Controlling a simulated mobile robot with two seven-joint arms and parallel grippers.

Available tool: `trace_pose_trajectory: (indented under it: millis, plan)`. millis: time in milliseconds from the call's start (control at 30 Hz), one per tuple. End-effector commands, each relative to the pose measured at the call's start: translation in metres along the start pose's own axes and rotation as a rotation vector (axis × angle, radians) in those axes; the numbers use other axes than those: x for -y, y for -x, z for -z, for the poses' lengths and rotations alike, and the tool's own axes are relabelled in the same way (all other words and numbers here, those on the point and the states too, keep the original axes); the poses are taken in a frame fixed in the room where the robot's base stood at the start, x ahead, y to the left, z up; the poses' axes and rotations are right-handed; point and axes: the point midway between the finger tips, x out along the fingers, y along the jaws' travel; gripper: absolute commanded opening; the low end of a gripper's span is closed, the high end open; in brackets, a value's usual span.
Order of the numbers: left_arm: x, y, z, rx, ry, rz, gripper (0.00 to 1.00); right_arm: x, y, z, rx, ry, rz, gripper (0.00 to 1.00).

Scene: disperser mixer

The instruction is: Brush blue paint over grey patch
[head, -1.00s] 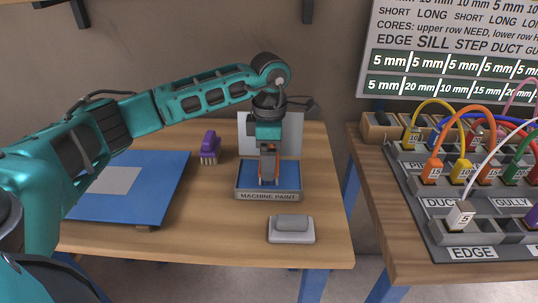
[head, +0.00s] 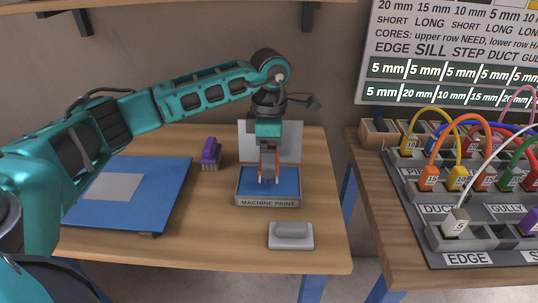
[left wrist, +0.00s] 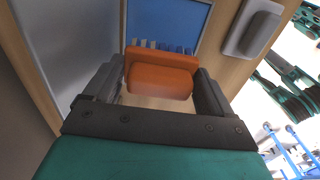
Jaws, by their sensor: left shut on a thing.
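A blue panel (head: 165,195) with a rectangular grey patch (head: 110,186) lies at the left of the bench. My left gripper (head: 268,178) points down over the paint tray (head: 268,201), labelled MACHINE PAINT and holding blue paint. It is shut on an orange-handled brush (left wrist: 160,76). In the left wrist view the brush's bristles (left wrist: 165,46) look blue at their ends, in front of the blue paint. I cannot tell whether they touch the paint. The patch looks evenly grey. My right gripper is not in view.
A purple brush (head: 210,153) stands between the panel and the tray. A grey block on a pale base (head: 290,235) lies near the front edge. A pale upright plate (head: 289,141) is behind the tray. A second bench with cabled sockets (head: 470,233) is on the right.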

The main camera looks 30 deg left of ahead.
Motion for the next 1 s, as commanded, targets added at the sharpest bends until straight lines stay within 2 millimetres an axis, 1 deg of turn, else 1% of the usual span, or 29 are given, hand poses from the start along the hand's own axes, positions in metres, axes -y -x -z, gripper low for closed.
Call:
trace_pose_trajectory:
  millis: [33, 467, 1000]
  plan:
    - [0.000, 0.008, 0.000, 0.001, 0.000, -0.001, 0.51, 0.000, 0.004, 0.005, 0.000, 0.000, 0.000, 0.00]
    - [0.000, 0.041, 0.000, 0.001, 0.000, -0.001, 0.51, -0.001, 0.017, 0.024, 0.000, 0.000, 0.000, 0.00]
    - [0.000, 0.041, 0.000, 0.001, 0.000, 0.000, 0.51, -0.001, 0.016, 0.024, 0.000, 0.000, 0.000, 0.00]
